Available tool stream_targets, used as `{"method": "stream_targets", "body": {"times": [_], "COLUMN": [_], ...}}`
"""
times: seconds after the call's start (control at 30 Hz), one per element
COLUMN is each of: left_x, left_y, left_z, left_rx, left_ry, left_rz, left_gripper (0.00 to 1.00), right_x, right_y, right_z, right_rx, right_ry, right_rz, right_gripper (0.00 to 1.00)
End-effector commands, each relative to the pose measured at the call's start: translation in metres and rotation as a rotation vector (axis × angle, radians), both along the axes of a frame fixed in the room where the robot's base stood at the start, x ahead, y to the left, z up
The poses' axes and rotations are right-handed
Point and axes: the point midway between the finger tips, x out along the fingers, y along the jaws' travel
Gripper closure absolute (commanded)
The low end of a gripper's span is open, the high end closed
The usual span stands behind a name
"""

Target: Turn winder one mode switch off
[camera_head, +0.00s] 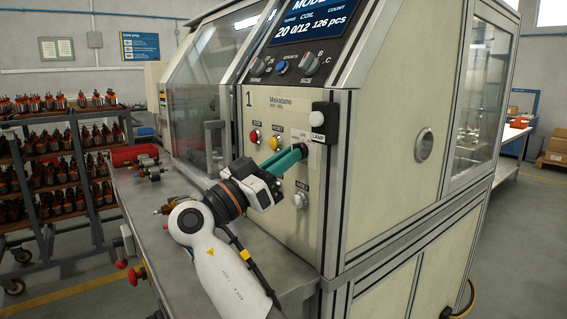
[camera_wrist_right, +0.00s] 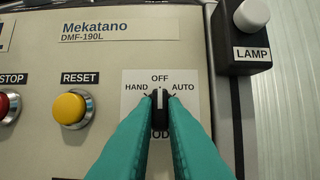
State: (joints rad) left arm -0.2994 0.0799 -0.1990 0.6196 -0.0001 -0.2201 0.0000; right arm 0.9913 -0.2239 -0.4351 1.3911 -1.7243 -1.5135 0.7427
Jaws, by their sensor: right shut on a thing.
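The mode switch (camera_wrist_right: 158,103) is a black rotary knob with a white line on a white plate labelled HAND, OFF and AUTO. Its white line points straight up toward OFF in the right wrist view. My right gripper (camera_wrist_right: 160,100) has its two teal fingers on either side of the knob, shut on it. In the head view my right gripper (camera_head: 299,152) reaches to the front panel of winder 1 (camera_head: 275,105), and its fingers hide most of the switch. My left gripper is not in view.
A red STOP button (camera_head: 254,136) and yellow RESET button (camera_head: 275,142) sit left of the switch. A LAMP box (camera_head: 322,122) juts out at its upper right. A metal bench (camera_head: 150,210) with several armatures lies below left.

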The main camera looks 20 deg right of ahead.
Motion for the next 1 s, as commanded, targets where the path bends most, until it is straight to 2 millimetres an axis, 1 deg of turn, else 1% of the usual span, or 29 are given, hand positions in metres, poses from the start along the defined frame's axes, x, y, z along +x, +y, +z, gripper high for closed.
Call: {"method": "stream_targets", "body": {"times": [0.03,0.13,0.17,0.2,0.3,0.57,0.67,0.77,1.0], "left_x": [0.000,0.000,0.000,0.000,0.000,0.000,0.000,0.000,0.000], "left_y": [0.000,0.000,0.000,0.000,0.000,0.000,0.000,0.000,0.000], "left_z": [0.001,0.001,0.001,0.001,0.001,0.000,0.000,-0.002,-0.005], "left_rx": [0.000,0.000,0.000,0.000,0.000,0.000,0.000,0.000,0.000], "left_ry": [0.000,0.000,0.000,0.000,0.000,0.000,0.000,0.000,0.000], "left_rz": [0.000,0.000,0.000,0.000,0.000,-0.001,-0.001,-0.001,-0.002], "left_gripper": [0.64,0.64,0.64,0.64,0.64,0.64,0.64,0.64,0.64], "right_x": [0.000,0.000,0.000,0.000,0.000,0.000,0.000,0.000,-0.001], "right_y": [-0.002,-0.001,-0.001,-0.001,-0.002,-0.001,0.000,-0.001,-0.002], "right_z": [0.004,0.004,0.004,0.004,0.003,0.002,0.006,0.019,0.066], "right_rx": [-0.003,-0.003,-0.003,-0.003,-0.003,-0.001,-0.001,0.000,0.001], "right_ry": [-0.004,-0.004,-0.004,-0.004,-0.004,-0.002,-0.003,-0.005,-0.007], "right_rz": [0.000,0.000,0.000,0.000,0.000,0.001,0.001,0.002,-0.001], "right_gripper": [1.00,1.00,0.88,0.81,0.67,0.67,0.67,0.67,0.67]}}
